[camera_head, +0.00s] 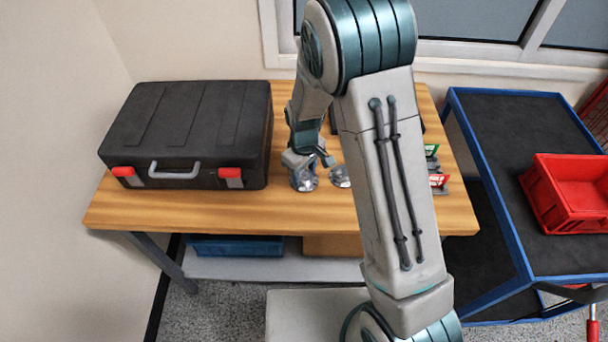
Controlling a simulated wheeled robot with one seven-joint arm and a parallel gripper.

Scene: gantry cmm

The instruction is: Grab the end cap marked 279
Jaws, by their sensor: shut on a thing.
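Two small silvery end caps show on the wooden table, just right of the black case. My gripper (303,170) is low over the table and shut on the left end cap (304,183). I cannot tell whether that cap still touches the tabletop. The other end cap (341,177) sits close to its right, partly hidden by my arm. No number is readable on either cap at this size. My arm hides the middle of the table behind them.
A black case (188,130) with red latches fills the table's left side. Small green and red items (437,180) stand right of my arm. A blue-framed cart (505,130) with a red bin (570,190) stands at right. The wooden table's (240,209) front strip is clear.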

